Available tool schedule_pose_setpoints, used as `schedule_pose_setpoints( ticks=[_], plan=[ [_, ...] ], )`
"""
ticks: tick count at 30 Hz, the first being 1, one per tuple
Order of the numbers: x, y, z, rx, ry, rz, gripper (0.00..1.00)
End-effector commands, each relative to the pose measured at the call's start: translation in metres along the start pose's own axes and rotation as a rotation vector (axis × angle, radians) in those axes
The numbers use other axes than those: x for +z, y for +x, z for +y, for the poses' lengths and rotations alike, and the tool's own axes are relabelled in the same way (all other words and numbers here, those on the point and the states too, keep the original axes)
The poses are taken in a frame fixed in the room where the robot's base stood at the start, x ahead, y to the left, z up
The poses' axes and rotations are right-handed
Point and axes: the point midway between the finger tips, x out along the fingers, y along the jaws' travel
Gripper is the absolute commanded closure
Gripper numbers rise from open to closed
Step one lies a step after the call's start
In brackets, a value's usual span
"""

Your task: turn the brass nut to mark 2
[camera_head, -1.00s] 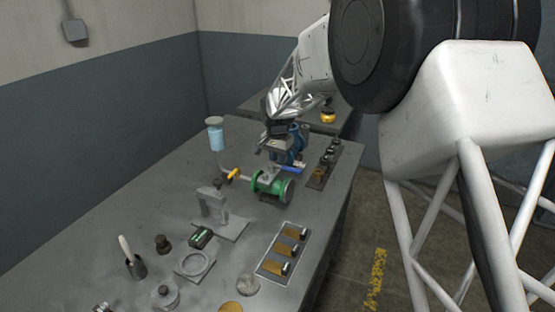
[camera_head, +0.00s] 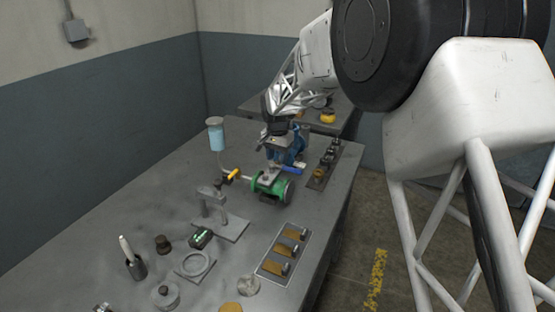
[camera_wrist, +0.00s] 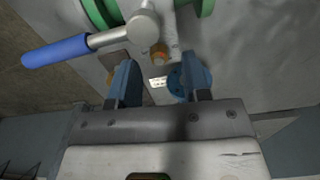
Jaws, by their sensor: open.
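The brass nut (camera_wrist: 159,54) shows in the wrist view beside the round grey hub of the blue-handled lever (camera_wrist: 58,50). My gripper (camera_wrist: 158,78) is open, its two blue fingers spread on either side of a small white marked plate (camera_wrist: 158,82). The nut lies just beyond the fingertips, roughly between them in the picture, and the fingers do not hold it. In the head view my gripper (camera_head: 279,158) is over the far side of the green valve (camera_head: 268,184). The nut cannot be made out there, and the plate's marks are too small to read.
A yellow-handled valve (camera_head: 233,174) and a blue-filled cup (camera_head: 215,135) stand left of the green valve. A switch panel (camera_head: 284,251) and a grey stand (camera_head: 218,212) are nearer. A strip of knobs (camera_head: 324,166) lies right. The left tabletop has free room.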

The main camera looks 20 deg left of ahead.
Motion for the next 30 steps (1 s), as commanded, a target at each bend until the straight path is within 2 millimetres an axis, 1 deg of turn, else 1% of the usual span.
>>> schedule_pose_setpoints(
  ticks=[1, 9, 15, 20, 30],
  plan=[
    [0.0, -0.006, 0.0, -0.002, 0.0, 0.002, 0.56],
    [0.0, -0.04, 0.0, -0.001, 0.0, 0.001, 0.56],
    [0.0, -0.059, 0.0, -0.001, 0.0, 0.001, 0.56],
    [0.0, -0.065, 0.0, 0.0, 0.0, 0.0, 0.56],
    [0.0, -0.065, 0.0, 0.0, 0.0, 0.0, 0.56]
  ],
)
